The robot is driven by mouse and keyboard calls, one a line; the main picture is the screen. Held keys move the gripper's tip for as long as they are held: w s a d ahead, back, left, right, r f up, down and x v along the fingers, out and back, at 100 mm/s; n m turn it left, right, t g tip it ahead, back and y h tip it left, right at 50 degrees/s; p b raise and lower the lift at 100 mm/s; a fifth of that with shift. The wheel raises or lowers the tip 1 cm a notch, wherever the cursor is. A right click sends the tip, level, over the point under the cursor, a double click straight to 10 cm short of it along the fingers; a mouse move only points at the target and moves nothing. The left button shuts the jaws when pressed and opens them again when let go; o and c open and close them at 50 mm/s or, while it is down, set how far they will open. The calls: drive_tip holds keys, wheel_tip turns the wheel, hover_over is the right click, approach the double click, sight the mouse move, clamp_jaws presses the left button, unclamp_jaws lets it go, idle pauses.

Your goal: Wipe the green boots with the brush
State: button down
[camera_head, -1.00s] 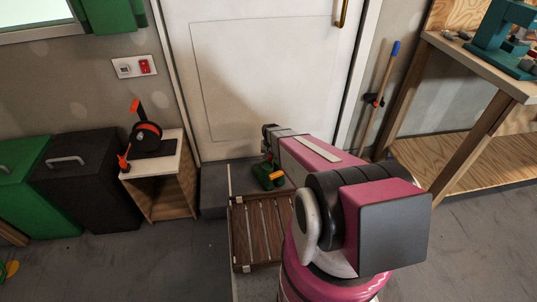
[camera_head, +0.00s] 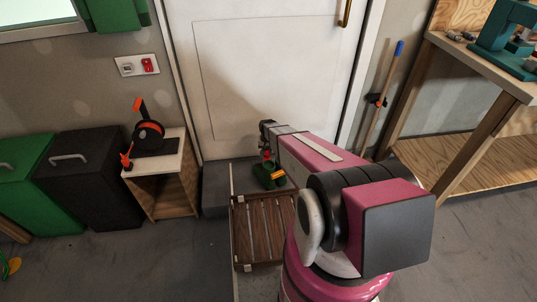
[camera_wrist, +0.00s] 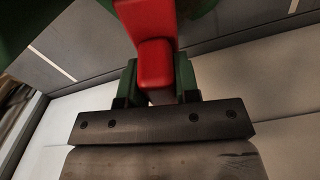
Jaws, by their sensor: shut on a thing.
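The green boots (camera_head: 264,177) stand on the grey step in front of the white door, with a yellow-orange patch at their right side. My gripper (camera_head: 267,153) is just above them, its arm reaching in from the right. In the wrist view my gripper (camera_wrist: 156,82) is shut on a red handle, which I take to be the brush (camera_wrist: 154,62). The brush head is hidden. Dark green surfaces at the top of the wrist view look like the boots (camera_wrist: 22,22). I cannot tell whether the brush touches them.
A slatted wooden platform (camera_head: 239,232) lies in front of the grey step (camera_head: 214,190). A small wooden cabinet (camera_head: 185,178) with an orange-black reel (camera_head: 149,135) stands left. Green (camera_head: 40,190) and black (camera_head: 95,180) bins are further left. A workbench (camera_head: 455,130) stands right.

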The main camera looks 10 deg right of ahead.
sight(265, 158)
drive_tip(key=shift+w+a+r, duration=0.1)
drive_tip(key=shift+w+a, duration=0.15)
drive_tip(key=shift+w, duration=0.65)
drive_tip(key=shift+w+a, duration=0.2)
drive_tip(key=shift+w, duration=0.65)
drive_tip(key=shift+s+d+r, duration=0.1)
drive_tip(key=shift+s+r, duration=0.05)
drive_tip(key=shift+s, duration=1.7)
drive_tip(key=shift+s+d+r, duration=0.1)
drive_tip(key=shift+s+r, duration=0.05)
drive_tip(key=shift+s, duration=1.7)
drive_tip(key=shift+s+a+r, duration=0.1)
drive_tip(key=shift+s+a, duration=0.05)
drive_tip(key=shift+a, duration=0.5)
drive_tip(key=shift+w+a, duration=0.9)
drive_tip(key=shift+w, duration=2.55)
drive_tip(key=s+r, duration=0.1)
drive_tip(key=s, duration=0.6)
drive_tip(key=shift+d, duration=0.25)
drive_tip(key=shift+s, duration=0.1)
